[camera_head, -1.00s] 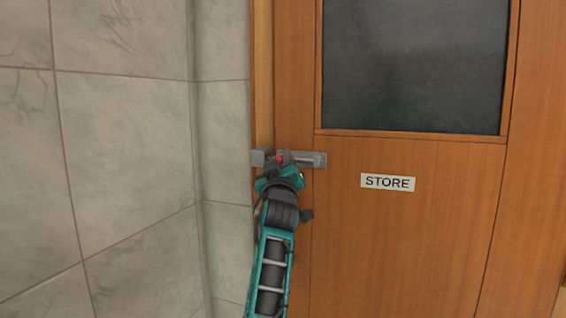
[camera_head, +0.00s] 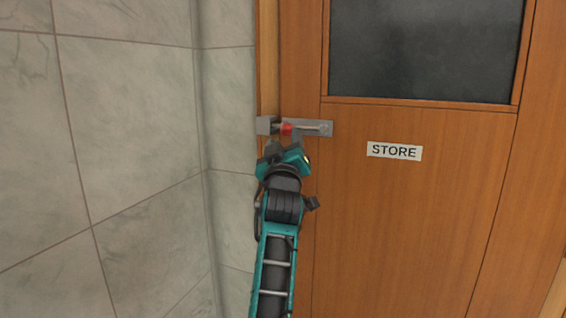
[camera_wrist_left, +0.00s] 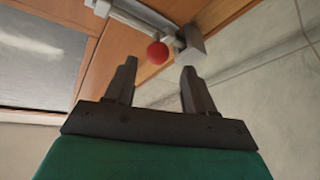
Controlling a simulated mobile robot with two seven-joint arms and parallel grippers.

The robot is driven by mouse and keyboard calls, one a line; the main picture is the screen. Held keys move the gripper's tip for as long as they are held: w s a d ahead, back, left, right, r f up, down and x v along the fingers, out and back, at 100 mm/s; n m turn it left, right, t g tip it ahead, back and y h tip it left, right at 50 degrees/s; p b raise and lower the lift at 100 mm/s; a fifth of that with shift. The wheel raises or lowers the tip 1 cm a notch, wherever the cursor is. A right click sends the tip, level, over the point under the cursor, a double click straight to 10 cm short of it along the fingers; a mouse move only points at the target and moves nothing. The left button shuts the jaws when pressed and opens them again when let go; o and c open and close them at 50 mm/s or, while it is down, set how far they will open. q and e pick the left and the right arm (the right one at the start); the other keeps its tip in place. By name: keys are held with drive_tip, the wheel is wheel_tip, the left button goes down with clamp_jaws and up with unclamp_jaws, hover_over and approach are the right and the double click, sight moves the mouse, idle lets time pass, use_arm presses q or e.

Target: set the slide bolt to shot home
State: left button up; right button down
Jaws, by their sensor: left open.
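The slide bolt (camera_head: 325,129) is a grey plate with a metal rod, mounted across the left edge of the wooden door. Its red knob (camera_head: 287,129) sits at the left end of the plate, close beside the grey keeper block (camera_head: 266,125) on the frame. In the left wrist view the red knob (camera_wrist_left: 157,53) hangs next to the keeper (camera_wrist_left: 190,42), and the rod seems to reach the keeper. My left gripper (camera_head: 284,143) is open and empty just below the bolt. In the wrist view its fingers (camera_wrist_left: 160,68) stand apart, with the knob beyond their tips. My right gripper is not visible.
The door (camera_head: 400,220) bears a STORE sign (camera_head: 394,151) and a dark window (camera_head: 425,50). A tiled wall (camera_head: 120,140) stands close to the left of the door frame. The door surface right of my arm is clear.

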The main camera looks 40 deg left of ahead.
use_arm(q)
drive_tip(key=v, duration=0.6)
drive_tip(key=shift+s+b, duration=0.3)
drive_tip(key=shift+b, duration=0.05)
drive_tip(key=shift+d+f, duration=0.1)
drive_tip(key=shift+f, duration=0.05)
